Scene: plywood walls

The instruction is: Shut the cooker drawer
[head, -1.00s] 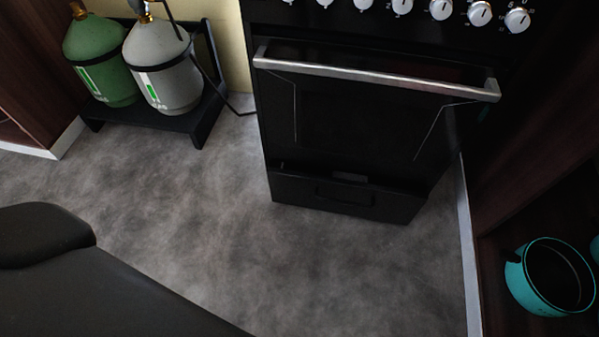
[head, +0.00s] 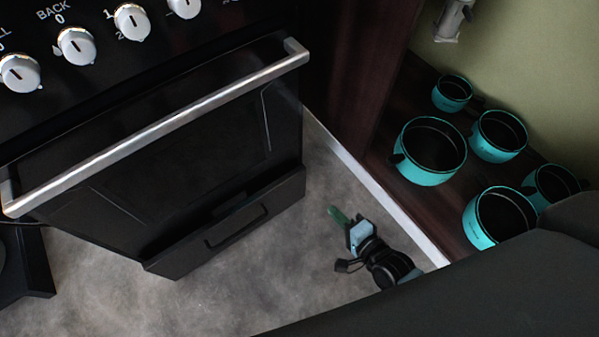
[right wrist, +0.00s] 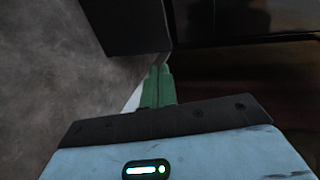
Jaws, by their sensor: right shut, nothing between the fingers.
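The black cooker (head: 170,165) stands at the left of the head view. Its low drawer (head: 225,240) has a dark bar handle (head: 237,226) on its front. The drawer is pulled out a little, its front standing forward of the oven door with a dark gap behind its top edge. My right gripper (head: 335,212), with green fingers, is low over the floor, right of the drawer and apart from its handle. In the right wrist view, its fingers (right wrist: 158,75) are together and empty, near a dark box-like corner (right wrist: 125,28). My left gripper is out of view.
The oven door's metal rail (head: 170,120) juts out above the drawer. A dark wood cabinet (head: 385,150) with several teal pots (head: 430,150) stands right of my gripper, edged by a pale strip (head: 385,200). Grey floor (head: 230,295) is clear before the drawer.

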